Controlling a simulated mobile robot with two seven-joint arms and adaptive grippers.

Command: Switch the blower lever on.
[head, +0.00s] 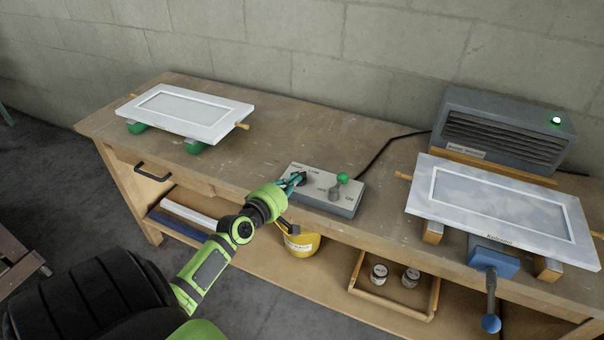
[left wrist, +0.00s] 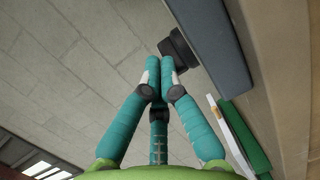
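A grey control box (head: 318,199) sits at the bench's front edge in the head view. It carries a lever with a green knob (head: 342,178), which leans right toward a mark that looks like ON. A dark round part is on its left side, largely hidden by my gripper. My left gripper (head: 295,180) is at the box's left end, left of the green knob and apart from it. In the left wrist view its teal fingers (left wrist: 160,72) are together, with nothing visible between them. A black knob (left wrist: 179,47) is just beyond the tips. My right gripper is out of view.
The grey blower (head: 503,130) with a lit green lamp (head: 556,120) stands at the back right. A framed panel (head: 500,208) rests before it, above a blue lever (head: 490,300). Another white panel (head: 186,110) lies left. A yellow bucket (head: 301,244) is below.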

